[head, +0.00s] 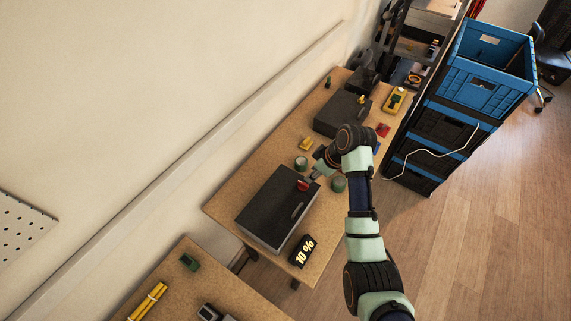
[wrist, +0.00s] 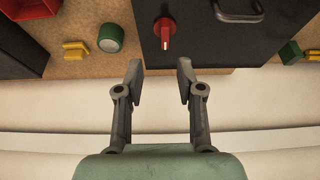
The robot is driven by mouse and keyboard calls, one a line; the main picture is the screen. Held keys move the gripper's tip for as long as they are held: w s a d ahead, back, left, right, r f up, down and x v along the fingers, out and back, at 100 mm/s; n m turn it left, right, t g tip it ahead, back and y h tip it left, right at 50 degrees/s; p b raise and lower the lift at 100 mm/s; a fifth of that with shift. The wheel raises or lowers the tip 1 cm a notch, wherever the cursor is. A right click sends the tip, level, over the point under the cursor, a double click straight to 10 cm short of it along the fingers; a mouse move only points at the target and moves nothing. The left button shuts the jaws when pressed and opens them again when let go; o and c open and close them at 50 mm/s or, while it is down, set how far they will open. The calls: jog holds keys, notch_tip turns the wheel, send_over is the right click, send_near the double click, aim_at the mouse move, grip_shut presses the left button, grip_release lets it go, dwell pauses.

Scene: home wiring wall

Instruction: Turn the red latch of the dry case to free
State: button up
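The dry case, a dark box, lies on the wooden table in the head view (head: 265,205); its dark lid also fills the upper middle of the wrist view (wrist: 205,45). The red latch (head: 302,184) sits near one edge of the lid, and in the wrist view (wrist: 166,34) its narrow lever points down the picture. My gripper (head: 314,176) is close to the latch. In the wrist view my gripper (wrist: 159,72) is open and empty, its fingers apart, with the latch beyond the tips and roughly in line with the gap. I see no contact.
A dark handle (wrist: 238,10) is on the lid beside the latch. Green rolls (head: 339,184) and a yellow block (head: 306,143) stand near the case. A second dark case (head: 342,113) lies farther back. A black "10 %" block (head: 302,251) is at the front.

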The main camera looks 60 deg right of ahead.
aim_at(303, 183)
jog(key=x, duration=0.2)
jog(key=b+x, duration=0.1)
jog(key=x, duration=0.1)
jog(key=a+x, duration=0.1)
jog(key=x, duration=0.2)
jog(key=shift+s+f, duration=0.1)
jog(key=shift+s, duration=0.2)
jog(key=shift+w+d+f, duration=0.1)
jog(key=shift+w+f, duration=0.1)
jog(key=shift+f, duration=0.15)
grip_shut()
